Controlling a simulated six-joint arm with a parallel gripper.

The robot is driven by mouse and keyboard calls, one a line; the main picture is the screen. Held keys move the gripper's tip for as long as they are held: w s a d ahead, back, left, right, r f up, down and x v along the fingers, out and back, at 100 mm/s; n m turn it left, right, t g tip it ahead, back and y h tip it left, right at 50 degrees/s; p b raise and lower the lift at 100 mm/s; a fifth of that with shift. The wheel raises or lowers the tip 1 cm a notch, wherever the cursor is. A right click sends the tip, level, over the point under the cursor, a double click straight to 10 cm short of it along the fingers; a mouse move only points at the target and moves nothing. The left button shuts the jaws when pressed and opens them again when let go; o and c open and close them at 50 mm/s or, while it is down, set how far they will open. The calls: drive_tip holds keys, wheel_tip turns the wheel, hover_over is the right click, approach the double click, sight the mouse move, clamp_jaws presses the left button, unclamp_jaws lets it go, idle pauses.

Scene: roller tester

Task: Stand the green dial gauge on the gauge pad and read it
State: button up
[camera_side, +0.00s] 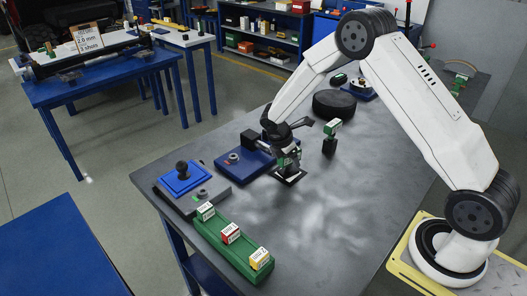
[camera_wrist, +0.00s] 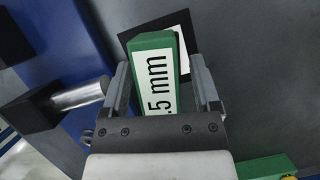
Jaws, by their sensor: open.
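A green gauge block (camera_wrist: 152,40) stands between my gripper's fingers, its white label face showing ".5 mm" with the front of the reading cut off. It also shows, partly hidden by my gripper, in the side view (camera_side: 287,162). Beneath it is a black square pad (camera_side: 291,179) with a white centre, which also shows in the wrist view (camera_wrist: 128,38). My gripper (camera_wrist: 160,78) is open around the green gauge, with a gap at its right side. A second green block (camera_side: 332,127) with a white face is on a black post behind and to the right.
A blue fixture (camera_side: 238,163) is just left of my gripper; its metal roller (camera_wrist: 80,94) lies close to the left finger. A blue-topped box with a black knob (camera_side: 183,180) and a green tray (camera_side: 213,235) of labelled blocks are at the front left. The table right of the pad is clear.

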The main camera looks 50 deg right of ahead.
drive_tip(key=shift+r, duration=0.15)
drive_tip(key=s+v, duration=0.1)
drive_tip(key=v, duration=1.1)
drive_tip(key=shift+w, duration=0.45)
drive_tip(key=s+a+m+t+y, duration=0.1)
drive_tip(key=s+a+m+y, duration=0.1)
drive_tip(key=s+m, duration=0.5)
drive_tip(key=s+a+m+t+y, duration=0.2)
drive_tip(key=s+a+m, duration=0.3)
drive_tip(key=s+m, duration=0.3)
drive_tip(key=s, duration=0.4)
drive_tip(key=shift+s+a+m+t, duration=0.15)
drive_tip(key=shift+a+m+t, duration=0.1)
drive_tip(key=shift+m+t, duration=0.05)
